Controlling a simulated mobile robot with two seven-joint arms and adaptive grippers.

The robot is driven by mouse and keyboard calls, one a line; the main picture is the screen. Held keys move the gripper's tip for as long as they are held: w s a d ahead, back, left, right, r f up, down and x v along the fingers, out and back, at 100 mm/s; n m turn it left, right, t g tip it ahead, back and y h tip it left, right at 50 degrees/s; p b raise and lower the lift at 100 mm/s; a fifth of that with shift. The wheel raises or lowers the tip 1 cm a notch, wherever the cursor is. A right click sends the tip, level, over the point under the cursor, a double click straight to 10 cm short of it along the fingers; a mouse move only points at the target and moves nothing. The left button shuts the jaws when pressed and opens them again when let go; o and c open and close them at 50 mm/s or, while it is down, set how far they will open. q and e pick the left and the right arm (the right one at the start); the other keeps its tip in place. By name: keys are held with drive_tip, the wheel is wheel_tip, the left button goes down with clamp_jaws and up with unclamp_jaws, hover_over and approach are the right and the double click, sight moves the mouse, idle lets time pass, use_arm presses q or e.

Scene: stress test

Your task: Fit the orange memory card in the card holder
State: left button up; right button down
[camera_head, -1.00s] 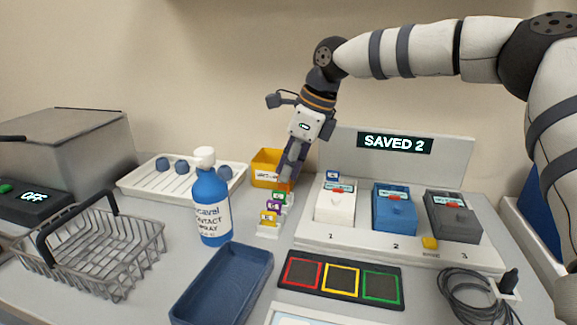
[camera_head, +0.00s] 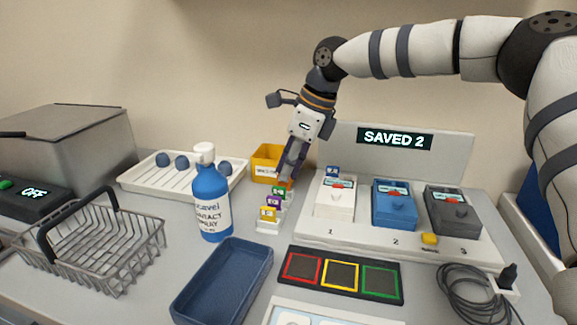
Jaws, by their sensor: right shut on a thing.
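My right gripper (camera_head: 288,174) points down and is shut on the orange memory card (camera_head: 286,184), of which only a small orange edge shows at the fingertips. The card is at the far end of the white card holder (camera_head: 268,228), just behind the green card (camera_head: 279,191). I cannot tell whether the orange card is seated in a slot or just above it. The purple card (camera_head: 273,201) and yellow card (camera_head: 268,213) stand upright in the holder in front of the green one. My left gripper is not in view.
A blue spray bottle (camera_head: 210,204) stands close left of the holder. A yellow bin (camera_head: 266,157) is behind it. A white station (camera_head: 340,230) with three devices stands to the right. A blue tray (camera_head: 222,285) and a black pad (camera_head: 340,276) lie in front.

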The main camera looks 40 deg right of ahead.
sight(279, 174)
drive_tip(key=shift+f, duration=0.4)
idle(0.5)
drive_tip(key=c, duration=2)
unclamp_jaws()
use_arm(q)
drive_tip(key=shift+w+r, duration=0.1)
use_arm(e)
drive_tip(key=shift+r, duration=0.15)
drive_tip(key=shift+r+p, duration=0.65)
drive_tip(key=shift+r, duration=1.25)
drive_tip(key=o, duration=0.6)
drive_tip(key=shift+c, duration=0.2)
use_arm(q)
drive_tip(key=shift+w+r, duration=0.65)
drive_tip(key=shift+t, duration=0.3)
